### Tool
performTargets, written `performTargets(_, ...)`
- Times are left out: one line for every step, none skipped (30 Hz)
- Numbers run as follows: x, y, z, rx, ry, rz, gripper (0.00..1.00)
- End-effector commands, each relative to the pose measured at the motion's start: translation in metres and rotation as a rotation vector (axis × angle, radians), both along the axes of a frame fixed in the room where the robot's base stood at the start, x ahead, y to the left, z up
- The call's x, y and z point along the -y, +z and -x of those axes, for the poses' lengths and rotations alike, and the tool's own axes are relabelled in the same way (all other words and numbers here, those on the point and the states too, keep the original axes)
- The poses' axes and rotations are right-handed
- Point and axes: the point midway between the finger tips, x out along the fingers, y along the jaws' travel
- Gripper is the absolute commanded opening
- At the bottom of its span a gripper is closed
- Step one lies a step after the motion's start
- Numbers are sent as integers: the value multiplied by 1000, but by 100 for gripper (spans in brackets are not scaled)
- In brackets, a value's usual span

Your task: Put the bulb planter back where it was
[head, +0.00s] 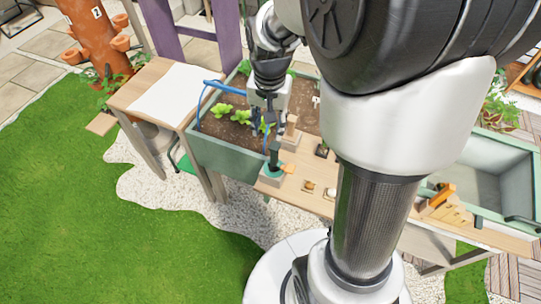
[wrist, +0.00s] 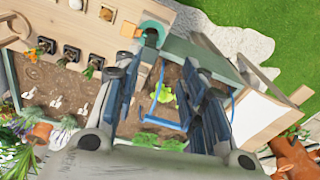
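A teal item with a dark upright part, which looks like the bulb planter (head: 273,168), stands on a pale block at the near left end of the wooden bench. It also shows in the wrist view (wrist: 152,36) near the top, beyond my fingers. My gripper (head: 263,129) hangs above the planting box, close behind and above the teal item. In the wrist view my gripper (wrist: 167,98) has its two dark fingers wide apart with nothing held between them. Soil, green seedlings and part of a blue hoop show between the fingers, lower down. The teal item's lower part is hidden.
The green planting box (head: 222,155) holds soil, seedlings and a blue hoop (head: 200,105). The bench (head: 315,198) carries small pots and an orange piece beside the teal item. A wooden table (head: 165,98) stands left. An empty-looking green trough (head: 490,165) stands right.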

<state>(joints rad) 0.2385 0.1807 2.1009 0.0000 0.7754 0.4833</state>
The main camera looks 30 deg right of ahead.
Motion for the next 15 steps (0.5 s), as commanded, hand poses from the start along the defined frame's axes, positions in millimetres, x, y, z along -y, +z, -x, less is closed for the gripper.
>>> performTargets(-13, 24, 12, 37, 65, 13, 38)
performTargets(-19, 35, 20, 53, 104, 20, 38)
performTargets(-27, 48, 31, 75, 155, 29, 38)
performTargets(-34, 57, 40, 90, 193, 36, 38)
performTargets(-39, 65, 49, 106, 230, 43, 38)
performTargets(-47, 75, 61, 127, 281, 53, 38)
performTargets(-52, 82, 71, 143, 319, 62, 38)
performTargets(-57, 88, 81, 159, 356, 69, 38)
performTargets(-64, 95, 94, 179, 405, 80, 38)
performTargets(-68, 99, 103, 196, 441, 89, 38)
performTargets(-72, 102, 112, 209, 476, 98, 38)
performTargets(-76, 105, 124, 226, 519, 108, 38)
performTargets(-79, 107, 131, 240, 547, 115, 38)
performTargets(-82, 109, 138, 252, 575, 122, 38)
performTargets(-85, 110, 147, 264, 608, 131, 38)
